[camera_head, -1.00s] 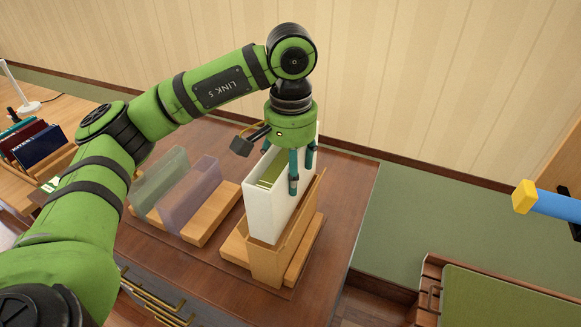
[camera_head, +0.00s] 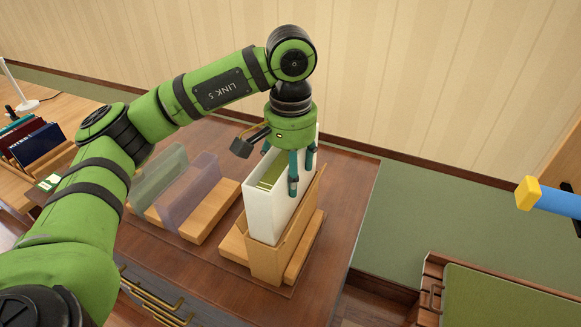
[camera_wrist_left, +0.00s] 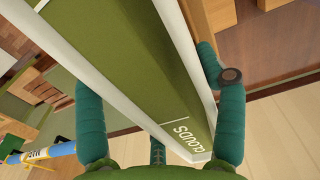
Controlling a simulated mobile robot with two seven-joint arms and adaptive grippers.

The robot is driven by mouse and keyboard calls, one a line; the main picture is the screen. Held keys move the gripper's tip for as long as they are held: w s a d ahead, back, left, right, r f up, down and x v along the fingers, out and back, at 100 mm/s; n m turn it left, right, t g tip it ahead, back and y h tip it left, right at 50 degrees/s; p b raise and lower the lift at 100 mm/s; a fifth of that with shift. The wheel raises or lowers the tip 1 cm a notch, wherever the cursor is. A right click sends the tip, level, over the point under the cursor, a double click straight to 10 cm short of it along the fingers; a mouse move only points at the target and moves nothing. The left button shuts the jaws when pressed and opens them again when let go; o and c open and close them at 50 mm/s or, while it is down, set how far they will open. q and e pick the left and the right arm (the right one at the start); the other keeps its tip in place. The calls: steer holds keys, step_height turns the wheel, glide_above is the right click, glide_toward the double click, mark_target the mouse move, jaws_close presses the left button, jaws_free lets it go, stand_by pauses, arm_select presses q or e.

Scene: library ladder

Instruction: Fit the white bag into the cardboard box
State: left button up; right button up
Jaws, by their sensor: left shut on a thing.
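The white bag (camera_head: 262,210) is a tall, stiff, narrow white sleeve with a green book inside, lettered "CLOUDS" in the left wrist view (camera_wrist_left: 183,128). It stands roughly upright at the cardboard box (camera_head: 268,265), a tan narrow upright holder. The bag's lower front edge goes behind the box's front wall, and the box's right wall stands beside it. Most of the bag rises above the low front; how deep it sits is hidden. My left gripper (camera_head: 301,176) is shut on the white bag from above, with fingers on either side of it in the wrist view. My right gripper is not seen.
The box stands on a wooden base (camera_head: 232,246) on a brown table (camera_head: 334,235). To its left, translucent green (camera_head: 160,178) and purple (camera_head: 190,195) panels stand on another wooden base (camera_head: 218,212). A blue bar with a yellow end (camera_head: 527,194) juts in at right.

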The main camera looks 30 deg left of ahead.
arm_select(q)
steer(key=shift+f+b, duration=2.65)
steer(key=shift+f, duration=0.3)
steer(key=shift+r, duration=0.1)
step_height(320, 180, up, 7)
steer(key=p, duration=0.4)
stand_by(0.8)
stand_by(1.8)
steer(key=shift+f+b, duration=1.7)
